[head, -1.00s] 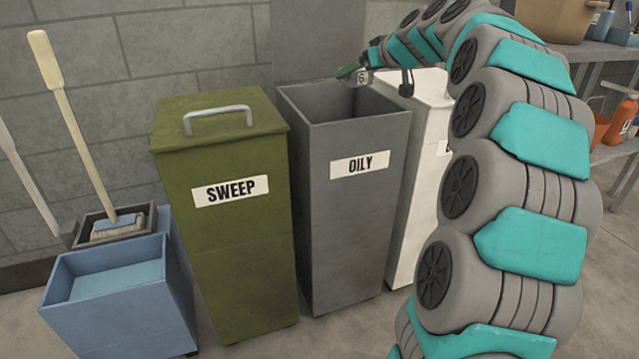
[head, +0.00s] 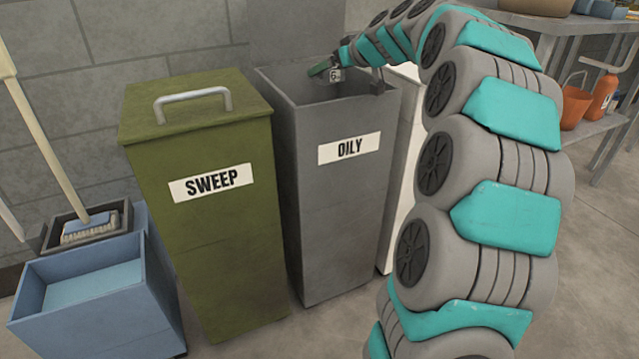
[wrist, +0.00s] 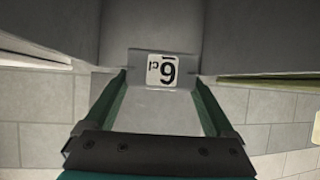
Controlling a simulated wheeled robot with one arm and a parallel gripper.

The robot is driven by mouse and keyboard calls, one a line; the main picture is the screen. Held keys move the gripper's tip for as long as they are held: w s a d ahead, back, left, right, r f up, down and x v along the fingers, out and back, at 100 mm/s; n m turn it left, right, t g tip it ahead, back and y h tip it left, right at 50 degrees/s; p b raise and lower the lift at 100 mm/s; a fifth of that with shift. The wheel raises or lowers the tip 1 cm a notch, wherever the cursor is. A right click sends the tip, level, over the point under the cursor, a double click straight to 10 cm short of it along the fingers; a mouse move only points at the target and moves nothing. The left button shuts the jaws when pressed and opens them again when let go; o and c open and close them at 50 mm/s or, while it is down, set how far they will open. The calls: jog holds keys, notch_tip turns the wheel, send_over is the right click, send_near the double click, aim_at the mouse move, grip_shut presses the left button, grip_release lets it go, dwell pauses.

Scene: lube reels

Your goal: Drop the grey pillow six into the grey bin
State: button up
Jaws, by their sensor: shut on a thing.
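The grey bin (head: 338,220) stands upright with an open top and a white OILY label on its front. My gripper (head: 322,70) is at the bin's opening, towards the back, with green fingers. It is shut on the grey pillow six (wrist: 160,112), which shows between the two fingers in the wrist view. Its white tag with a 6 faces the wrist camera and also shows as a small patch in the head view. Most of the pillow is hidden in the head view, and I cannot tell how far it sits below the rim.
A lidded olive SWEEP bin (head: 205,220) stands close left of the grey bin. A blue open box (head: 100,310) and a brush (head: 90,228) are at far left. A white container (head: 401,150) is on the right, partly behind my arm. An orange bottle (head: 603,97) stands on a shelf.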

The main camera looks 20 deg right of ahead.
jog(key=o, duration=1.2)
jog(key=shift+c, duration=0.2)
jog(key=v, duration=0.7)
jog(key=shift+s+r, duration=0.15)
jog(key=shift+s, duration=0.2)
